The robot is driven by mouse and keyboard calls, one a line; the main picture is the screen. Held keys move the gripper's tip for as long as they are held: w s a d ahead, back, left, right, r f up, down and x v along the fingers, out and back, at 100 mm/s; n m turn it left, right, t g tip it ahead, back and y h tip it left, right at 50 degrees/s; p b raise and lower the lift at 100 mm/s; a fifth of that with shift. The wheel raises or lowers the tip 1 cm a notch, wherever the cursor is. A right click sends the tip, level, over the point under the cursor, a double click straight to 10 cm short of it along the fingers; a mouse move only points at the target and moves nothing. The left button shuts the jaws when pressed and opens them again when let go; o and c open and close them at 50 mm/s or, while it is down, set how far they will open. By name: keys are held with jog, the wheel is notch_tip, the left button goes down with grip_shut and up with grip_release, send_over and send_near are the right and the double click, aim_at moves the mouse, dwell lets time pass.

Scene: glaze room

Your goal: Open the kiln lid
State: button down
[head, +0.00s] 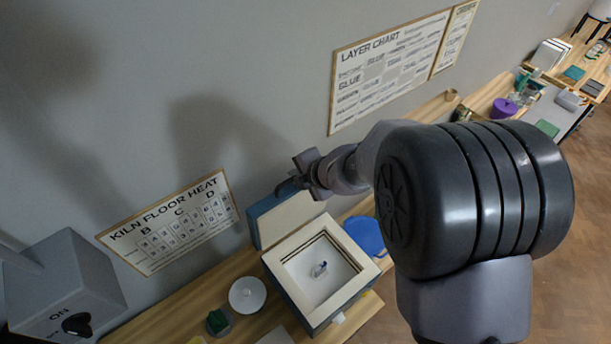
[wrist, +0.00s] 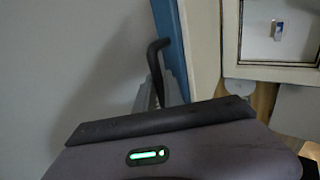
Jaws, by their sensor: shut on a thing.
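The kiln (head: 337,296) is a box with a cream rim and a pale inside, standing on the wooden bench. Its lid (head: 285,216), blue outside and cream inside, is raised on the wall side, and the opening is uncovered. The lid's blue edge and cream face also show in the wrist view (wrist: 205,50). My gripper (head: 292,184) is at the top edge of the lid, shut on the dark lid handle (wrist: 154,62). Its fingertips are partly hidden in both views. A small white and blue piece (head: 319,269) lies on the kiln floor.
A white round dish (head: 247,295) and a green block (head: 217,321) are left of the kiln. A blue round thing (head: 364,235) is right of it. A grey switch box (head: 65,285) is at lower left. A kiln heat chart (head: 172,222) hangs on the wall behind.

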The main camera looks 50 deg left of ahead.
dwell(0.3)
jog(key=c, duration=1.5)
grip_release()
jog(key=shift+o, duration=0.2)
jog(key=w+v, duration=0.1)
jog(key=v, duration=1.6)
jog(key=shift+s+d+r, duration=0.15)
jog(key=shift+s+d, duration=0.05)
jog(key=shift+s, duration=0.2)
